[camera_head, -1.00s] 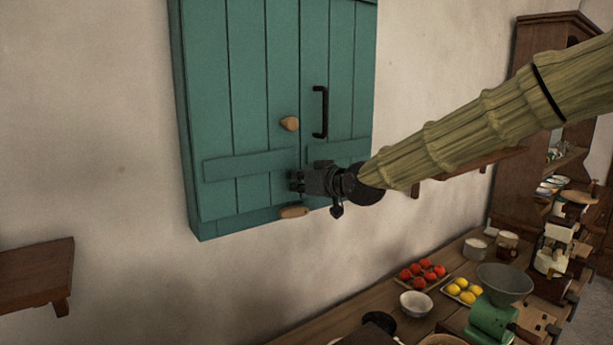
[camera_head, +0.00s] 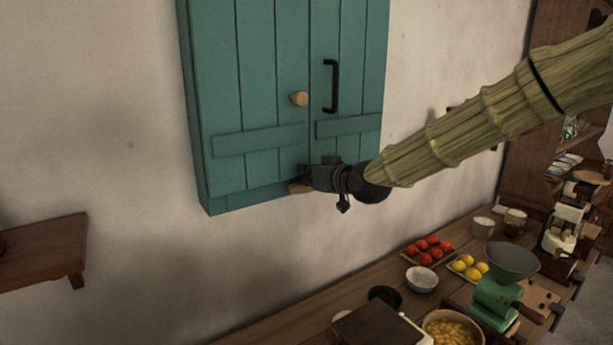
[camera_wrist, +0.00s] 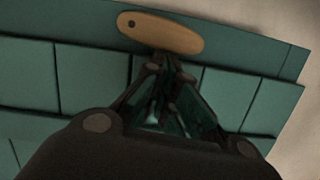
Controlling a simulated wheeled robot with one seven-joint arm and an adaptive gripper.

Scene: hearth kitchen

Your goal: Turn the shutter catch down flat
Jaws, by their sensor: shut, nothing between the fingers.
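The teal shutter (camera_head: 260,90) is on the wall, with a black handle (camera_head: 330,86) and a wooden knob (camera_head: 299,99). A wooden catch (camera_head: 296,187) sits at its lower edge, partly hidden by my gripper (camera_head: 306,176) in the head view. In the wrist view the catch (camera_wrist: 160,33) is an oval wooden bar with a dark pin near its left end. It lies roughly along the teal bottom board, slightly tilted in the picture. My gripper (camera_wrist: 168,58) is shut and empty, with its fingertips at the middle of the catch's near edge. I cannot tell whether they touch it.
Below, a counter holds a tray of tomatoes (camera_head: 427,250), a tray of lemons (camera_head: 468,268), a white bowl (camera_head: 421,279) and a green grinder (camera_head: 498,295). A wooden shelf (camera_head: 42,250) is at left. The wall below the shutter is bare.

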